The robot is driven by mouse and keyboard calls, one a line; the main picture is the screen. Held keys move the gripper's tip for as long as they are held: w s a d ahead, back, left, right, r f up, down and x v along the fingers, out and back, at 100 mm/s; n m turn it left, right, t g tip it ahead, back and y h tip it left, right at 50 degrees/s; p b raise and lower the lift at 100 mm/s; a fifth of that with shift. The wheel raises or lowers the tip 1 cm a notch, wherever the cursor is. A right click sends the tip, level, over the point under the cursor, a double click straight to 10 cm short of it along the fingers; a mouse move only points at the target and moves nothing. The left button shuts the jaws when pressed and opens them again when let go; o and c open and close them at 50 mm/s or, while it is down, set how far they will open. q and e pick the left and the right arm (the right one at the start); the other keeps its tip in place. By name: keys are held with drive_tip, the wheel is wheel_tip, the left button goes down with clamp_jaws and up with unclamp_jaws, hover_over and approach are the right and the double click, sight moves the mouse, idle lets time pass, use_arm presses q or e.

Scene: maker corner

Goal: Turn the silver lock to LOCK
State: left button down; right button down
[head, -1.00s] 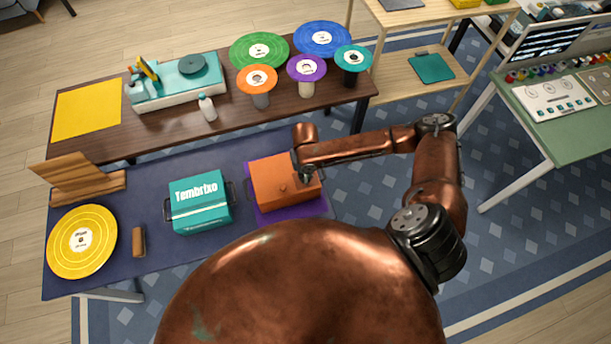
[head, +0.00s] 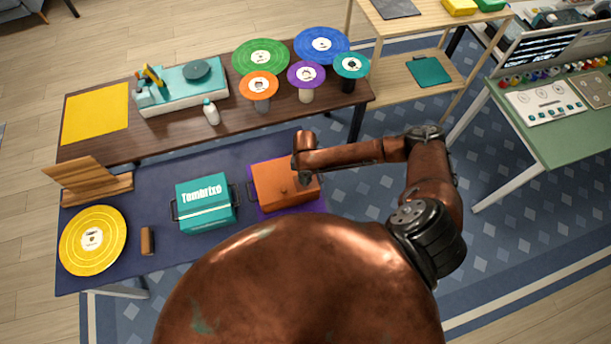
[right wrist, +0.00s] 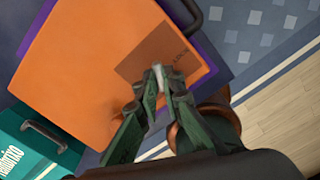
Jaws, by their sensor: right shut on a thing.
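The silver lock (right wrist: 158,72) is a small bright piece on a darker brown square plate (right wrist: 150,50) on the orange box. My right gripper (right wrist: 159,88) is shut on it, its green fingers close together around it. Faint lettering shows on the plate just right of the lock, too small to read surely. In the head view the orange box (head: 272,181) stands at the right end of the blue-covered table, with my right gripper (head: 304,178) low over its right part. The lock cannot be made out there. My left gripper is not in view.
A purple mat (head: 262,208) lies under the orange box. The teal Tembrixo box (head: 207,214) with dark side handles stands close to its left. A yellow disc (head: 92,263) and a brown block (head: 148,241) lie farther left. Patterned rug is open at the right.

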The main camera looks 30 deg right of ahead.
sight(305, 181)
drive_tip(key=m+p, duration=0.6)
drive_tip(key=shift+r, duration=0.2)
drive_tip(key=m+p, duration=0.2)
drive_tip(key=m, duration=0.1)
drive_tip(key=shift+m+p, duration=0.3)
drive_tip(key=shift+m, duration=0.1)
drive_tip(key=shift+f+m+p, duration=0.15)
drive_tip(key=shift+m+p, duration=0.75)
drive_tip(key=shift+m, duration=0.4)
drive_tip(key=c, duration=2.1)
unclamp_jaws()
wheel_tip(305, 181, up, 12)
drive_tip(key=shift+f, duration=0.1)
